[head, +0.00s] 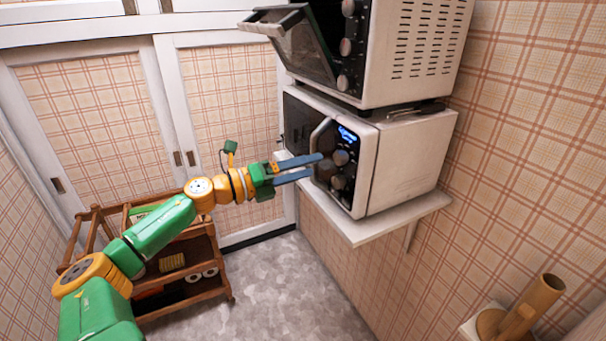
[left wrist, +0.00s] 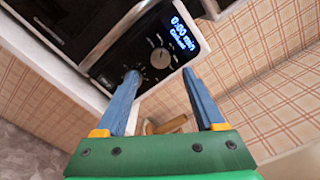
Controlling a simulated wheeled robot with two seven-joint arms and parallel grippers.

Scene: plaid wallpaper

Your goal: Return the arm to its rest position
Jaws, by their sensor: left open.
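My left arm reaches in from the left in the head view, green and yellow. My left gripper (head: 318,167) has blue fingers, open and empty, at the front of the lower microwave (head: 412,160), close to its control panel. In the left wrist view the gripper (left wrist: 163,82) spreads on either side of the lower part of the microwave's panel (left wrist: 150,55), with a lit display reading 0:00 min and a round knob. The left fingertip overlaps a lower knob; I cannot tell whether it touches. My right gripper is not in view.
An oven (head: 415,50) with its door (head: 295,42) hanging open sits on the microwave. A white wall shelf (head: 375,225) holds both. A wooden cart (head: 225,282) stands at the left below my arm. A wooden holder (head: 520,315) is at the lower right. The grey floor is clear.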

